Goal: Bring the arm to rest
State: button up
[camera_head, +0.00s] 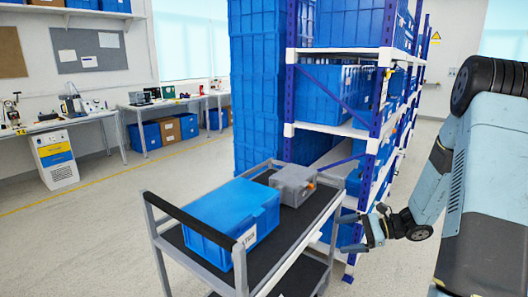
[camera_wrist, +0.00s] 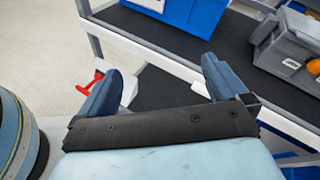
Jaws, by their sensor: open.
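My gripper (camera_head: 362,231) is at the right of the cart in the head view, beside the cart's right edge. In the wrist view its two blue fingers (camera_wrist: 160,88) stand wide apart with nothing between them. A grey switch box (camera_head: 293,184) with an orange rotary knob (camera_head: 311,185) sits on the cart's top. In the wrist view the box (camera_wrist: 285,50) is at the upper right, apart from the fingers, and the orange knob (camera_wrist: 313,66) shows at the picture's edge. My arm reaches in from the right of the head view.
The cart (camera_head: 285,240) has grey rails and a dark top that carries a blue lidded bin (camera_head: 230,217) left of the box. A shelf rack (camera_head: 335,130) with blue crates stands close behind the cart and gripper. Open floor (camera_head: 80,240) lies to the left.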

jog(key=s+a+r+n+t+h, duration=0.2)
jog(key=s+r+n+h, duration=1.2)
jog(key=s+r, duration=1)
jog(key=shift+s+a+r+n+t, duration=0.45)
jog(key=shift+r+n, duration=0.65)
jog(key=shift+r, duration=0.6)
